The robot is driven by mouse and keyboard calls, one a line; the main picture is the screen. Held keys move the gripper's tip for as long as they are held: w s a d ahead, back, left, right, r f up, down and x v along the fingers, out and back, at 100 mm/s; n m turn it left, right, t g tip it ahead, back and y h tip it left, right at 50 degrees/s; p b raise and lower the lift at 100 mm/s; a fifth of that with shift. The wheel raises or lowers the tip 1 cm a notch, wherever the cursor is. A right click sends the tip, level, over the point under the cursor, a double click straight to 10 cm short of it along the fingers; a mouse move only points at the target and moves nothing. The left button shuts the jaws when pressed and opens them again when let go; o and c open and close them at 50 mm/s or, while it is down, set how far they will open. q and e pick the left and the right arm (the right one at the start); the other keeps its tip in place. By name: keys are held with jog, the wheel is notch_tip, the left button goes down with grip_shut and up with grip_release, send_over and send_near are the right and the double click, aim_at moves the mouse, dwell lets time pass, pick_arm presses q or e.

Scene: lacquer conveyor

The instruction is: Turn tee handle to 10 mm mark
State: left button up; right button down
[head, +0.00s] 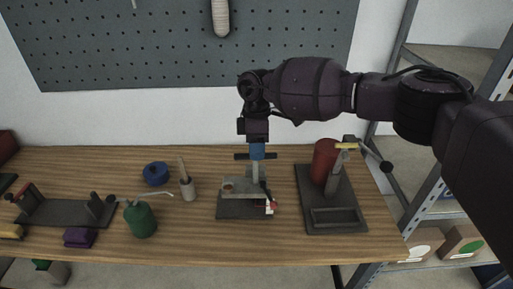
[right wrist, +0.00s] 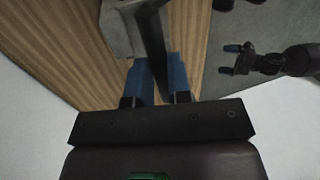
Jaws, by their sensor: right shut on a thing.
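The dark tee handle (head: 241,156) is a horizontal bar atop a grey upright post on a grey fixture (head: 235,210). My right gripper (head: 257,152) points down from above, its blue fingers shut on the middle of the bar. In the right wrist view, the right gripper (right wrist: 160,80) has the dark bar (right wrist: 153,40) between its fingers, beside a grey block. A small red and white piece (head: 270,207) sits at the fixture's front right; no 10 mm mark is readable. My left gripper (right wrist: 228,59) shows only in the right wrist view, open and empty.
A dark stand with a red cylinder (head: 324,160) and a black-knobbed lever stands to the right. A wooden-handled brush or tool in a cup (head: 188,190), blue ring (head: 156,174), green can (head: 140,220) and purple block (head: 80,237) lie left on the wooden bench (head: 180,250).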

jog(key=shift+w+r, duration=0.1)
dwell(0.4)
jog(key=c, duration=1.1)
grip_release()
jog(key=shift+o, duration=0.2)
jog(key=b+v, duration=0.1)
jog(key=v, duration=0.9)
jog(key=shift+r+b, duration=0.35)
jog(key=shift+b, duration=0.05)
jog(key=shift+d+f, duration=0.1)
jog(key=shift+d, duration=0.05)
